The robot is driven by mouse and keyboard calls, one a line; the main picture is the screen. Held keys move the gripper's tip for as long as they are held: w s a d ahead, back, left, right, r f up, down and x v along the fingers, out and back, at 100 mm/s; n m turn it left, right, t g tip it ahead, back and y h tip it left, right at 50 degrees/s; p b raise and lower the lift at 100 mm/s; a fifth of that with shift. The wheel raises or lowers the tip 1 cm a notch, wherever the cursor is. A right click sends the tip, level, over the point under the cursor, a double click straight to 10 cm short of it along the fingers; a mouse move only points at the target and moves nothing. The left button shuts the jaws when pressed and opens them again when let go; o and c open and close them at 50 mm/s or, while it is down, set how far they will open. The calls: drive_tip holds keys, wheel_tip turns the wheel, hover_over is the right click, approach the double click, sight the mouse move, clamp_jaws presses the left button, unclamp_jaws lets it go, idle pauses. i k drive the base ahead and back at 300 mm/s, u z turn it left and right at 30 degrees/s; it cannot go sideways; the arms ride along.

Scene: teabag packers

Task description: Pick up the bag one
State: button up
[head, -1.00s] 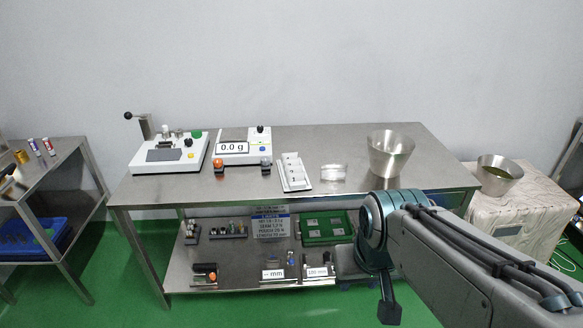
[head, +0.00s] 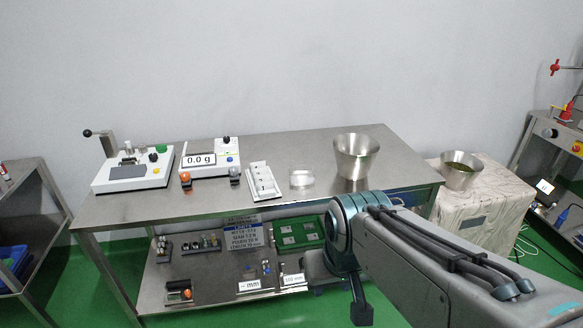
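No bag labelled one can be made out. A small clear, shallow item (head: 302,178) lies on the steel table (head: 230,205), right of a white slotted holder (head: 262,181); I cannot tell whether either contains a bag. My arm reaches in from the lower right, in front of the table. A dark piece at its end (head: 361,306) hangs down below the table top, at the height of the lower shelf. It seems to be part of my gripper, apart from the objects on the table. Its fingers cannot be made out, nor anything held.
A sealing device (head: 130,172) and a scale reading 0.0 g (head: 211,158) stand at the table's left. A steel bucket (head: 357,158) stands at its right. The lower shelf holds a green tray (head: 298,236) and small parts. Another bucket (head: 460,172) sits on a crate (head: 490,205).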

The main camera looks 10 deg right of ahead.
sight(270, 184)
drive_tip(key=u, duration=0.45)
drive_tip(key=k, duration=0.55)
drive_tip(key=u, duration=0.8)
drive_tip(key=i, duration=0.7)
drive_tip(key=z, duration=0.45)
drive_tip(key=i, duration=1.25)
drive_tip(key=z, duration=1.5)
drive_tip(key=i, duration=0.5)
drive_tip(key=z, duration=0.4)
